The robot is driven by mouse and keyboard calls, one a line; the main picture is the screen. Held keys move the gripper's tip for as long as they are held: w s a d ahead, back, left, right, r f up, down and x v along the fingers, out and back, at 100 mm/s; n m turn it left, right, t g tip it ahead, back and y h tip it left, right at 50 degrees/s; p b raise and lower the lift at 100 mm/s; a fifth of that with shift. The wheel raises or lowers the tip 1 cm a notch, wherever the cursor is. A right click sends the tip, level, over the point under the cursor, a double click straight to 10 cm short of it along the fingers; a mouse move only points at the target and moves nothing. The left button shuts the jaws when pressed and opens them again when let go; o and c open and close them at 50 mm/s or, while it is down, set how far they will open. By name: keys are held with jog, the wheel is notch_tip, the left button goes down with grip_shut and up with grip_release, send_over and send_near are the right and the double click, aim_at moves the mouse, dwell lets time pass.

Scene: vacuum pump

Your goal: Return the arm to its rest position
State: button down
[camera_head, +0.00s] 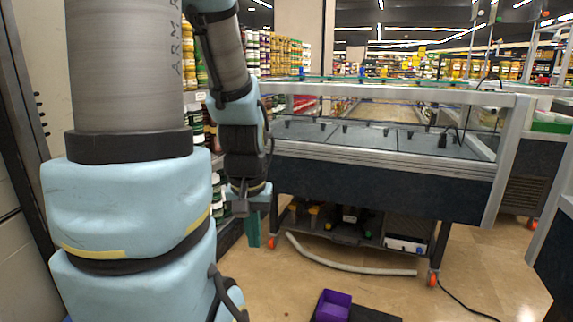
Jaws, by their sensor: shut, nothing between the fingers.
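My arm, with pale blue joints and grey links, fills the left of the head view. Its wrist hangs downward left of the middle. My gripper (253,232) points down at the wrist's end, in front of the left end of the display counter, with teal fingers together and nothing held. It hangs above the floor and apart from the purple bin. My large near arm joint hides much of the left side.
A glass-topped counter (390,185) on orange-wheeled legs stands behind my gripper. A pale hose (350,268) lies on the floor below it. A purple bin (332,306) sits on a dark base (375,315) at the bottom. Stocked shelves stand at left. Floor at lower right is mostly clear, with a black cable (462,300).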

notch_tip(320, 180, up, 19)
jog(key=p, duration=1.7)
jog(key=shift+r, duration=0.15)
